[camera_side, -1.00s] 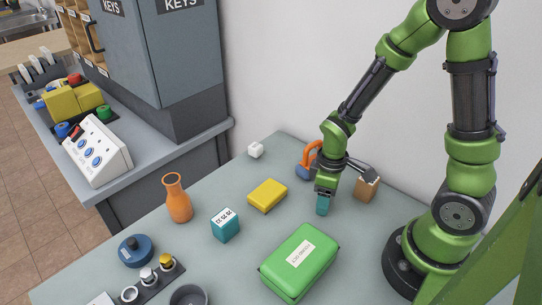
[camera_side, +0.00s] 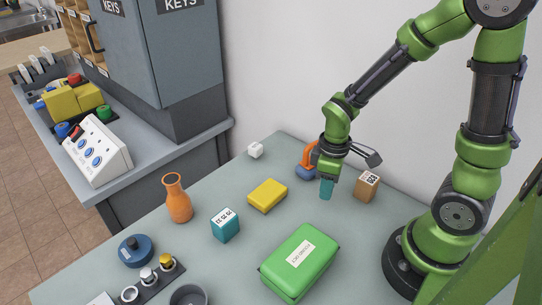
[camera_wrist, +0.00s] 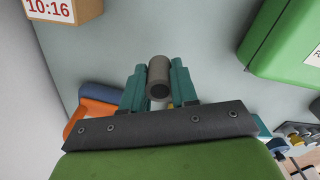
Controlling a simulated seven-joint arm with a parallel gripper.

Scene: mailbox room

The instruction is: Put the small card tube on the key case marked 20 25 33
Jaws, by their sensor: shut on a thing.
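The small card tube (camera_wrist: 158,80) is a short grey-brown hollow cylinder. In the wrist view it sits between the two teal fingers of my gripper (camera_wrist: 158,88), which is shut on it, with its open end facing the camera. In the side view my gripper (camera_side: 326,191) is above the back right of the table, and the tube is hidden there by the fingers. The key case (camera_side: 225,226) is a teal block with a white label on top whose print appears upside down. It stands left of and nearer the camera than my gripper, apart from it.
A brown box (camera_side: 367,186), labelled 10:16 in the wrist view (camera_wrist: 62,8), stands right of my gripper. An orange and blue item (camera_side: 308,162) is close behind. A yellow block (camera_side: 267,195), a green box (camera_side: 300,263) and an orange vase (camera_side: 177,198) surround the case.

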